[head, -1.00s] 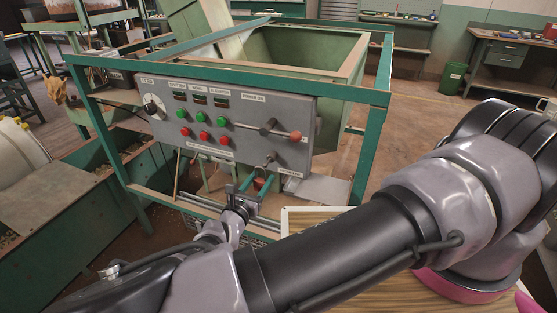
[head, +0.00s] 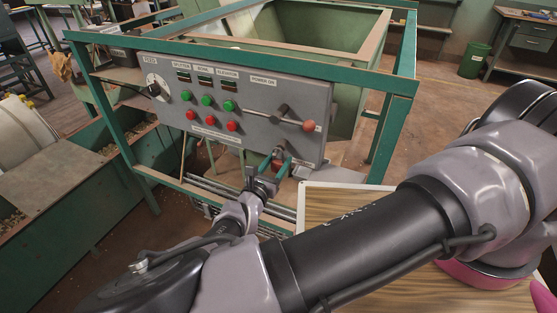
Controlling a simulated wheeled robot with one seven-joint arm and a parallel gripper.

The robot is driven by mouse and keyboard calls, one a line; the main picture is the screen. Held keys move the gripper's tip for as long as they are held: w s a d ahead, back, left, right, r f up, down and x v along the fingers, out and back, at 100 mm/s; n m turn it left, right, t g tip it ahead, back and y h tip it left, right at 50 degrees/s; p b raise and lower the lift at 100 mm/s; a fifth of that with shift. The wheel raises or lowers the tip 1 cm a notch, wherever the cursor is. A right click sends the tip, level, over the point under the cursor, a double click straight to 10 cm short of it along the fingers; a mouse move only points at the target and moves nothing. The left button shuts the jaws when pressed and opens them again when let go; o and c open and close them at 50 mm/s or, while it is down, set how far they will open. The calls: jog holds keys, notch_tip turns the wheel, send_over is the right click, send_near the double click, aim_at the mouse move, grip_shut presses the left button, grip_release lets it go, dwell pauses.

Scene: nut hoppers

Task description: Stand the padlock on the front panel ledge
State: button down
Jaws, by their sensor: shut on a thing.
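My gripper (head: 272,174) is in front of the lower right part of the grey control panel (head: 240,120), with its fingers pointing toward it. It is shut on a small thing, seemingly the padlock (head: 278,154). A grey loop shows above the fingertips and a reddish patch between them; the fingers hide most of the body. A pale grey ledge (head: 327,174) juts out below the panel's lower right corner, to the right of the gripper. I cannot tell whether the padlock touches the panel.
The panel carries a dial (head: 157,88), green and red buttons, and a lever with a red knob (head: 309,126) above the gripper. Green frame posts (head: 392,125) flank the hopper (head: 315,40). A wood-topped table (head: 340,205) lies under my arm.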

jog(key=shift+c, duration=1.4)
grip_release()
jog(key=shift+f, duration=0.1)
